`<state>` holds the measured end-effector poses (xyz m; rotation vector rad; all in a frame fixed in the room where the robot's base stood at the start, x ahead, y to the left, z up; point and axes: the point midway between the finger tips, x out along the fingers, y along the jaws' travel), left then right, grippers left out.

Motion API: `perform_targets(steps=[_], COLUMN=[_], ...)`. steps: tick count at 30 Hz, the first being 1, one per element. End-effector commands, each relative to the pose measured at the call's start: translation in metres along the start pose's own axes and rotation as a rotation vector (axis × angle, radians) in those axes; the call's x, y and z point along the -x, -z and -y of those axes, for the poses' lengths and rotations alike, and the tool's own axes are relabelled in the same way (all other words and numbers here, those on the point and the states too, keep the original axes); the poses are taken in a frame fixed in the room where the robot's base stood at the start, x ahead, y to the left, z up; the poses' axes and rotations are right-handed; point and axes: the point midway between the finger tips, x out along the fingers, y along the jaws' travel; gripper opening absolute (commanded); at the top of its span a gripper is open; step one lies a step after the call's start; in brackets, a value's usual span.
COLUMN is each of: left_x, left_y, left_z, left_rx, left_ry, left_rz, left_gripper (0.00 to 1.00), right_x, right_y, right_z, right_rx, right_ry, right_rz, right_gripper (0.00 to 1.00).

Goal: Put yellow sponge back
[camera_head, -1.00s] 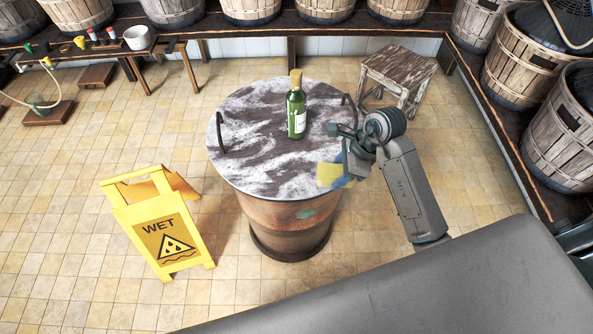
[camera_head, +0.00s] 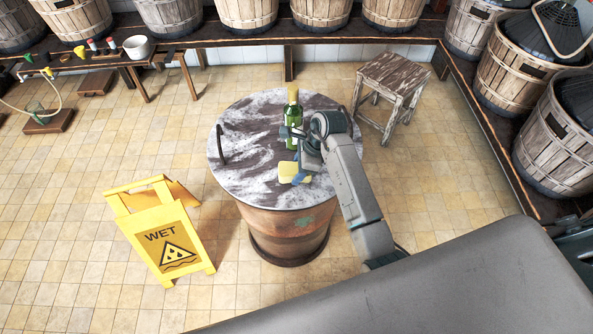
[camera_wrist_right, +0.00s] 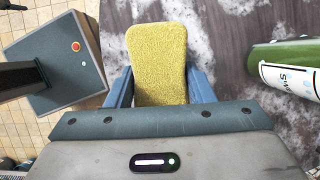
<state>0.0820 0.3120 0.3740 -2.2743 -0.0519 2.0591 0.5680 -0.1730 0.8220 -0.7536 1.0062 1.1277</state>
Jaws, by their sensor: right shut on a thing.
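The yellow sponge (camera_head: 292,172) is over the front part of the barrel's round marbled top (camera_head: 240,180). My right gripper (camera_head: 301,175) is shut on it. In the right wrist view the sponge (camera_wrist_right: 159,62) sits between the two blue fingers of my right gripper (camera_wrist_right: 160,90), its textured face toward the camera. I cannot tell whether the sponge touches the top. My left gripper is not in view.
A green bottle (camera_head: 293,125) stands on the barrel top just behind my right gripper, and its label (camera_wrist_right: 290,78) shows at the right in the wrist view. Two dark handles rise from the top's edges. A yellow wet-floor sign (camera_head: 170,240) and a wooden stool (camera_head: 392,78) stand on the floor.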

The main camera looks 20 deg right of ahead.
Motion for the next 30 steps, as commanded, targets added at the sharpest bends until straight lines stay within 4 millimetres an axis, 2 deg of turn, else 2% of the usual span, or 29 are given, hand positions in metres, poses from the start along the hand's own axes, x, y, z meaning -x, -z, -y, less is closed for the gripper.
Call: perform_targets(steps=[4,12,22,23,24,26,30], left_x=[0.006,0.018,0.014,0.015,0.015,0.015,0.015], left_y=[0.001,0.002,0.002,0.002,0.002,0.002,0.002], left_z=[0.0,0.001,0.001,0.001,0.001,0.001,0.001], left_rx=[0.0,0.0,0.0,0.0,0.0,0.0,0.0], left_ry=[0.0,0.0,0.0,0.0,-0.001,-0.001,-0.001], left_rz=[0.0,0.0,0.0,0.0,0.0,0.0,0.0], left_gripper=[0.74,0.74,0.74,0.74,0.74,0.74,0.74], right_x=[-0.006,-0.033,-0.038,-0.037,-0.037,-0.037,-0.037], right_y=[-0.001,0.01,0.012,0.012,0.012,0.012,0.012], right_z=[0.004,0.004,0.004,0.004,0.004,0.004,0.004], right_rx=[-0.002,-0.001,-0.001,-0.001,-0.001,-0.001,-0.001], right_ry=[-0.002,0.0,0.0,0.001,0.001,0.0,0.0], right_rz=[-0.002,-0.001,-0.001,-0.001,-0.001,-0.001,-0.001], right_gripper=[0.2,0.2,0.2,0.52,0.6,0.7,0.7])
